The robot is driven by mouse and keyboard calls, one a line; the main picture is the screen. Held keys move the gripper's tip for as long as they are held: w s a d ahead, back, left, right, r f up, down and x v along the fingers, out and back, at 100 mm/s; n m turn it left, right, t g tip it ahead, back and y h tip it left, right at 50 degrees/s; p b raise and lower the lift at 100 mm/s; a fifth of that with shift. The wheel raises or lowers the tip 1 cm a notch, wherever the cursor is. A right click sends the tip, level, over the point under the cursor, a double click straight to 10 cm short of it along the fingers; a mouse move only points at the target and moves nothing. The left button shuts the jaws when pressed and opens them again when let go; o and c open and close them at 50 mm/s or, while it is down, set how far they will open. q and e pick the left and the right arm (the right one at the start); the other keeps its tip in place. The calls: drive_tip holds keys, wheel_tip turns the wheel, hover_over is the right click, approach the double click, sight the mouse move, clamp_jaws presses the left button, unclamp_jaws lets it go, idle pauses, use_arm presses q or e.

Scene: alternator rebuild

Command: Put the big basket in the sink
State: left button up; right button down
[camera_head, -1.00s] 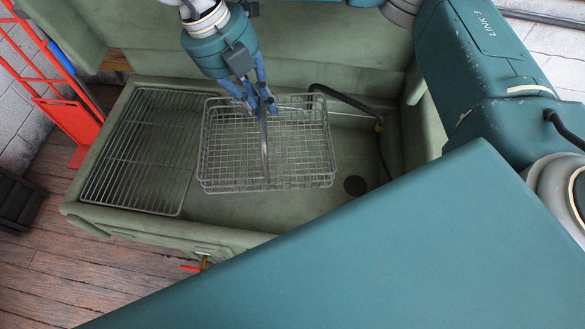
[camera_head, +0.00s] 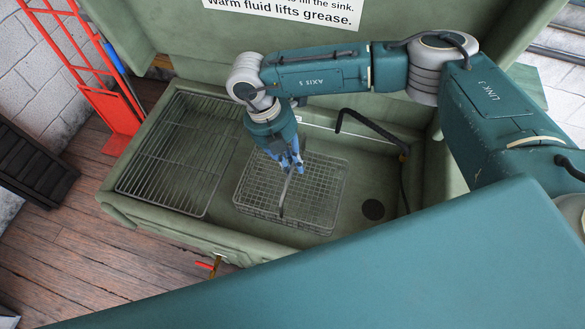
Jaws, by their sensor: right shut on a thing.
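The big basket (camera_head: 318,190) is a grey wire-mesh basket with a tall bar handle (camera_head: 284,197). It sits low inside the green sink (camera_head: 230,229), right of the wire rack, and looks level; whether it touches the sink floor is hard to tell. My right gripper (camera_head: 290,167), with blue fingers, is shut on the basket's handle from above. The gripper and wrist hide part of the basket's far left side. My left gripper does not show.
A wire rack (camera_head: 172,160) covers the sink's left part. A black hose (camera_head: 365,122) bends over the right back, and a dark drain (camera_head: 373,209) lies right of the basket. The raised lid stands behind. A red hand truck (camera_head: 112,103) stands at left.

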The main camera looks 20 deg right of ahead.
wheel_tip(320, 180, down, 4)
drive_tip(key=shift+f+p, duration=0.2)
drive_tip(key=shift+p, duration=0.35)
drive_tip(key=c, duration=1.7)
unclamp_jaws()
drive_tip(key=shift+c, duration=0.2)
drive_tip(key=b+v, duration=0.4)
drive_tip(key=v, duration=0.8)
drive_tip(key=shift+b, duration=0.35)
drive_tip(key=shift+s+d, duration=0.1)
drive_tip(key=shift+s, duration=0.05)
